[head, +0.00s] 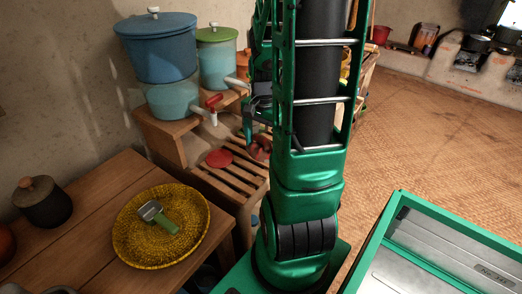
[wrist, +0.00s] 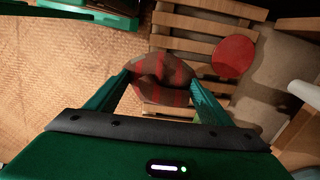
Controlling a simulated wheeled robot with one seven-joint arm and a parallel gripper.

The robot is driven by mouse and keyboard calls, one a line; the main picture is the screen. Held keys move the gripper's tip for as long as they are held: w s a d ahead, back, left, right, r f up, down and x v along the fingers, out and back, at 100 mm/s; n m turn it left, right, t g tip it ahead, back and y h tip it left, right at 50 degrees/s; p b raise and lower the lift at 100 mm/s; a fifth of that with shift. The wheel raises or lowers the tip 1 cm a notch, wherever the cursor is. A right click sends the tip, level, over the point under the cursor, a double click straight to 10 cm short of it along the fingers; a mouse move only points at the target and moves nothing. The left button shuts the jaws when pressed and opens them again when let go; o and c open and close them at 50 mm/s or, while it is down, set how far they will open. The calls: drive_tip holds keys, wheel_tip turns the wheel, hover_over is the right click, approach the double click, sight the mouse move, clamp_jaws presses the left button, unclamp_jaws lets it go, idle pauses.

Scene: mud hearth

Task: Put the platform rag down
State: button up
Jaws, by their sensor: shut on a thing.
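The platform rag (wrist: 160,72) is a brown cloth with red stripes, bunched in the middle, in the wrist view. My gripper (wrist: 160,86) is shut on it, with a green finger on either side. The rag is over the wooden slatted platform (wrist: 190,22); I cannot tell whether it touches the slats. In the head view, the rag (head: 261,147) shows partly, left of my arm, above the far part of the slatted platform (head: 222,183). My arm hides much of my gripper there.
A flat red disc (head: 218,158) lies on the platform beside the rag. Blue water vessels (head: 168,98) with a red-handled tap stand behind it. A wooden table with a yellow woven tray (head: 127,238) is at left front. Woven matting (head: 420,140) lies clear at right.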

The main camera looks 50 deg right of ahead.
drive_tip(key=w+d+f, duration=0.1)
drive_tip(key=d, duration=0.1)
drive_tip(key=w+d+f, duration=0.1)
drive_tip(key=d+f, duration=0.1)
drive_tip(key=w+d+f, duration=0.1)
drive_tip(key=w, duration=0.1)
drive_tip(key=shift+d+f, duration=0.15)
drive_tip(key=shift+d, duration=0.25)
drive_tip(key=shift+f, duration=2.05)
drive_tip(key=o, duration=1.3)
drive_tip(key=shift+f, duration=0.1)
wheel_tip(320, 180, up, 12)
drive_tip(key=s+a+r+n, duration=0.3)
drive_tip(key=s+a+n, duration=0.2)
drive_tip(key=s+a, duration=0.2)
drive_tip(key=s+a+r+n, duration=0.4)
drive_tip(key=s+a, duration=0.3)
drive_tip(key=a, duration=0.2)
drive_tip(key=shift+a+n, duration=0.25)
drive_tip(key=shift+n, duration=0.55)
